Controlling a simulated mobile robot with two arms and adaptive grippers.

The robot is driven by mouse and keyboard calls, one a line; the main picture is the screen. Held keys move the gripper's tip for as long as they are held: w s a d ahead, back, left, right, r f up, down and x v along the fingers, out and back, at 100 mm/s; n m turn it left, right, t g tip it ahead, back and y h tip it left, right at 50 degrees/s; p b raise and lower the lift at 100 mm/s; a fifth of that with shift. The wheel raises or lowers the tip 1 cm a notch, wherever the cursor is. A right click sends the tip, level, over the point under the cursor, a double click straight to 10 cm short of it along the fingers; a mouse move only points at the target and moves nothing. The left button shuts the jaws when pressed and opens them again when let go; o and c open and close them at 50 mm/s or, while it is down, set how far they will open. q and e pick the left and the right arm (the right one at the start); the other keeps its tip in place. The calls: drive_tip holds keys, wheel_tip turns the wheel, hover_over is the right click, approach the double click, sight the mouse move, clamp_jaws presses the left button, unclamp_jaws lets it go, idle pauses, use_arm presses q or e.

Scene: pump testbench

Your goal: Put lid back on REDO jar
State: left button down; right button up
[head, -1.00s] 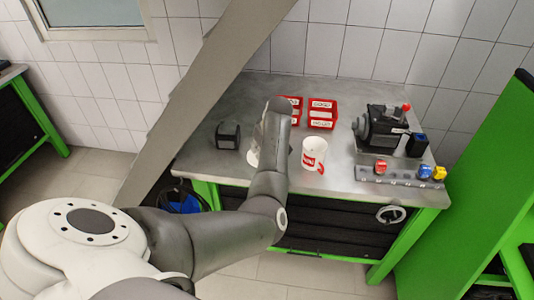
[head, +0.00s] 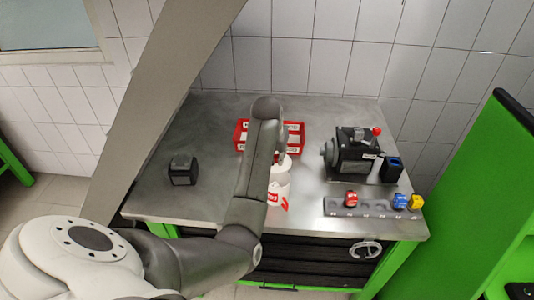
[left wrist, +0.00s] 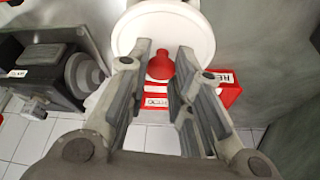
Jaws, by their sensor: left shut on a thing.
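The jar (head: 279,188) is white with a red label and stands on the metal bench in the head view, partly hidden by my left arm. The lid (left wrist: 200,40) is a white disc with a red knob (left wrist: 160,66). My left gripper (left wrist: 160,62) is shut on the knob. In the head view the lid (head: 285,163) shows just above the jar beside my forearm. I cannot tell from these views whether it touches the jar's rim. My left gripper is mostly hidden behind my forearm there. My right gripper is not in view.
Red labelled bins (head: 294,130) stand behind the jar. A black cube-shaped item (head: 183,170) is at the left. A dark pump (head: 352,152) and a rail (head: 345,207) with coloured knobs are at the right. The bench between the black item and my arm is clear.

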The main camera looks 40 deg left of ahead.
sight(276, 165)
use_arm(q)
drive_tip(key=shift+w+d+r, duration=0.1)
drive_tip(key=shift+d+r, duration=0.05)
drive_tip(key=shift+d, duration=0.05)
drive_tip(key=shift+d+f+m, duration=0.15)
drive_tip(key=shift+f+m, duration=0.1)
drive_tip(key=shift+m, duration=0.05)
drive_tip(key=shift+s+f, duration=0.2)
drive_tip(key=shift+f, duration=0.5)
wheel_tip(276, 165, down, 3)
drive_tip(key=shift+r, duration=0.15)
drive_tip(key=shift+w+f, duration=0.1)
drive_tip(key=shift+f, duration=0.2)
drive_tip(key=shift+f+b, duration=0.35)
drive_tip(key=shift+f, duration=0.1)
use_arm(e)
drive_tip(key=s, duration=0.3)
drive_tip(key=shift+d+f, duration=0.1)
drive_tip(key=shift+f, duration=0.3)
